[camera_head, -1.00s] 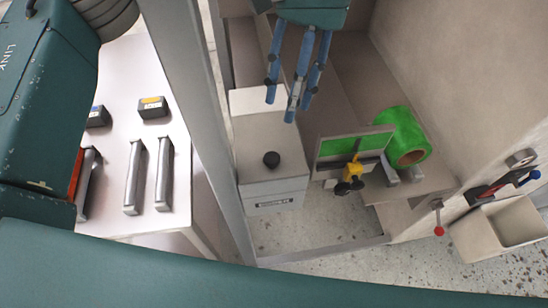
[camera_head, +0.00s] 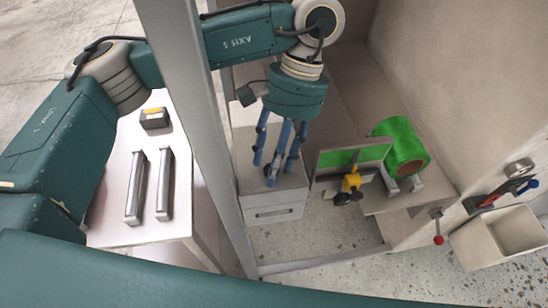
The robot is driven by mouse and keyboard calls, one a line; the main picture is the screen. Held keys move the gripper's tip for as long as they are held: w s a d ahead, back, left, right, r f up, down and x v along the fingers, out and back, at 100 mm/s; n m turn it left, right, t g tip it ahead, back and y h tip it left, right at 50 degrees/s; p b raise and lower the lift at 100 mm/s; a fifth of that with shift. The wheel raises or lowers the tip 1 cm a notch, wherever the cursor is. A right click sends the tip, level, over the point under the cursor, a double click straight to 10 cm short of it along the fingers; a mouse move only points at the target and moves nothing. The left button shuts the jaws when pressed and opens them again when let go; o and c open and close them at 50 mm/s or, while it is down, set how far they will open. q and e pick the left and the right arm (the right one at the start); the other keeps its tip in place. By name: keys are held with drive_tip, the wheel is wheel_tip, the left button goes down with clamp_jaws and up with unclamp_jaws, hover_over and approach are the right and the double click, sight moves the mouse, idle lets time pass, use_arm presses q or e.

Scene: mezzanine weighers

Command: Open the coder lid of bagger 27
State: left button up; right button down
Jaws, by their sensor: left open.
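The pale coder box (camera_head: 280,211) stands beyond the grey post, with a dark label on its front face. Its top looks like a closed lid, lying flat. A dark round knob on that top is now mostly hidden behind my fingers. My left gripper (camera_head: 276,172) reaches down from above with its blue fingers spread open around the knob's place. Whether the fingertips touch the knob or the lid I cannot tell. My right gripper is not in view.
A grey post (camera_head: 200,120) stands left of the box. To the right are a framed green panel with a yellow-and-black clamp (camera_head: 351,184) and a green roll (camera_head: 400,146). A white table (camera_head: 110,205) holds grey bars and a small box. A bin (camera_head: 500,238) is at right.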

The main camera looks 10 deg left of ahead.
sight(271, 157)
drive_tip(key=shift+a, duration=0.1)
use_arm(q)
clamp_jaws()
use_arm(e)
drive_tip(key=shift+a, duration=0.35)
